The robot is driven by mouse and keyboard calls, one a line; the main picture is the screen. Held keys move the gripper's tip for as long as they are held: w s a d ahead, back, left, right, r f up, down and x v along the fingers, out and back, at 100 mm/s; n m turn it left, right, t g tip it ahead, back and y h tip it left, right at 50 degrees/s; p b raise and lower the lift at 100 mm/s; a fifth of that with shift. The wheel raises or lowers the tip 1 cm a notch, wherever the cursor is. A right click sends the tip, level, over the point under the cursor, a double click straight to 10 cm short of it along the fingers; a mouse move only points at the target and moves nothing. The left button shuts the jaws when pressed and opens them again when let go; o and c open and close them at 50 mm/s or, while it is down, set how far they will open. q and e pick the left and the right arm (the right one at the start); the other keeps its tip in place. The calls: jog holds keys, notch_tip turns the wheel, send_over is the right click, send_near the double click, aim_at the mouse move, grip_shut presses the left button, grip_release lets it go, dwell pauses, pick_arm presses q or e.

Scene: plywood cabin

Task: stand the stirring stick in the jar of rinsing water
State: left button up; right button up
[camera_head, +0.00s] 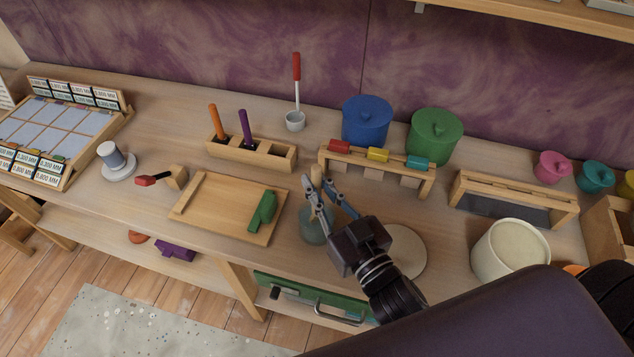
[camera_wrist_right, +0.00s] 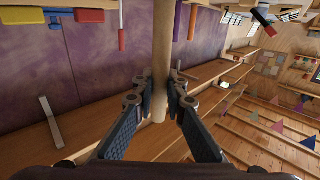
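My right gripper (camera_head: 319,186) is closed around the pale wooden stirring stick (camera_head: 316,173), near its upper end. In the right wrist view the stick (camera_wrist_right: 161,45) runs between the fingertips (camera_wrist_right: 160,88), which press on it from both sides. The rinsing jar (camera_head: 314,229), a squat bluish glass, stands just below the fingers in the head view and is partly covered by the gripper. The stick's lower end is hidden, so I cannot tell whether it is inside the jar. My left gripper is not in view.
A wooden tray (camera_head: 190,213) with a green piece is left of the jar. Behind are a rack with colored blocks (camera_head: 328,158) and a holder with orange and purple sticks (camera_head: 283,160). A round pale disc (camera_head: 416,253) and a cream pot (camera_head: 482,262) stand right.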

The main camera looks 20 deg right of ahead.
jog(key=o, duration=0.4)
jog(key=shift+o, duration=0.2)
jog(key=shift+s, duration=0.15)
jog(key=s+d, duration=0.2)
jog(key=s, duration=0.9)
jog(key=shift+s+d, duration=0.15)
jog(key=shift+s, duration=0.15)
dwell(0.4)
